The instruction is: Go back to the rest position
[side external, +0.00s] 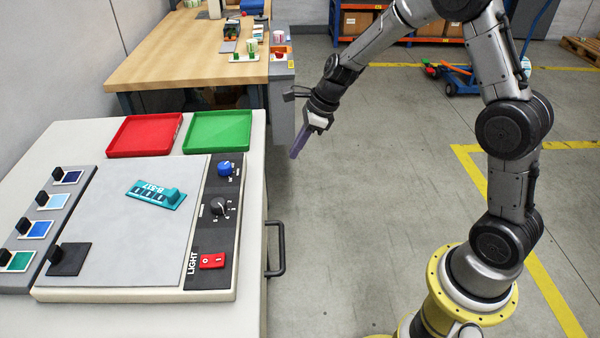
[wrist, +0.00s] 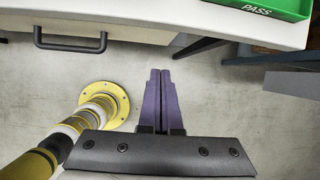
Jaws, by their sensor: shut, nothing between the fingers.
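My gripper (side external: 298,147) hangs in the air to the right of the white table (side external: 258,190), above the floor, with its purple fingers pointing down and slightly left. In the wrist view my gripper (wrist: 160,72) has its two purple fingers together with nothing between them. It is apart from the table and touches nothing. My arm reaches to it from the yellow base at the lower right.
The table holds a grey panel with knobs and a red switch (side external: 212,261), a teal labelled piece (side external: 172,198), a red tray (side external: 145,135) and a green tray (side external: 218,131). A handle (side external: 281,250) juts from its right side. Open floor lies between table and base. A wooden bench (side external: 180,55) stands behind.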

